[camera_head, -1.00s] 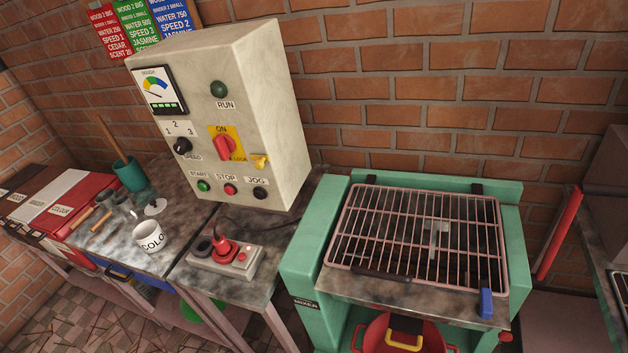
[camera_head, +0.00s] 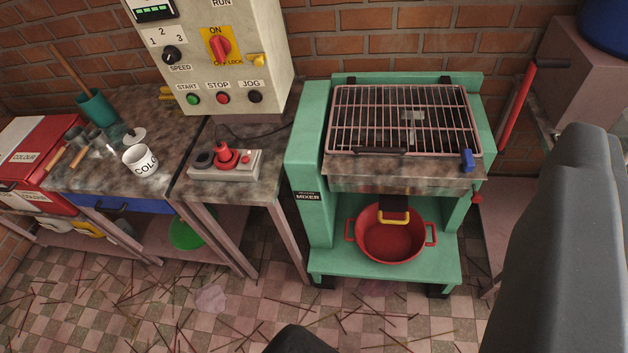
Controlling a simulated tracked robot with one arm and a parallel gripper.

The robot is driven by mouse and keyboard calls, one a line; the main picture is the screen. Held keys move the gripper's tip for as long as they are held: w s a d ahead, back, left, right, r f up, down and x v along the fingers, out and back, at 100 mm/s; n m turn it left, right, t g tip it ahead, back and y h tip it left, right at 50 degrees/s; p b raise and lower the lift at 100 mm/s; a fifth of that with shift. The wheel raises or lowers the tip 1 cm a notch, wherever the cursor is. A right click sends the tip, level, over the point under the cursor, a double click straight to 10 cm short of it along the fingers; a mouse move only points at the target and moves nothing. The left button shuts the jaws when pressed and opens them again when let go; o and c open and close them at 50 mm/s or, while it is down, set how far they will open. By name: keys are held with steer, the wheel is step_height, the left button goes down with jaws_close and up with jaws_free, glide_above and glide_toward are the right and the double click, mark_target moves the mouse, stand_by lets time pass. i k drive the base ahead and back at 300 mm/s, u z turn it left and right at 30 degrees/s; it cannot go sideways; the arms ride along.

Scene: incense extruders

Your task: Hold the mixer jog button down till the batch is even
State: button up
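The black JOG button (camera_head: 255,96) is at the lower right of the cream control panel (camera_head: 275,60). Left of it are the red STOP button (camera_head: 223,98) and the green START button (camera_head: 193,99). Nothing touches the JOG button. The green mixer (camera_head: 308,215) stands right of the panel, with a wire grate (camera_head: 400,118) over its top. A grey fitting shows through the grate; the batch itself cannot be made out. Dark grey parts of my own body show at the right and bottom edge, but no gripper fingers can be recognised.
A small control box with a red knob (camera_head: 226,158) sits on the bench below the panel. A white cup (camera_head: 140,160) stands to its left. A red pot (camera_head: 393,235) is on the mixer's lower shelf. Thin sticks litter the tiled floor.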

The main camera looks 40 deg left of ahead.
mark_target(254, 97)
steer(key=u, duration=0.9)
steer(key=i, duration=1)
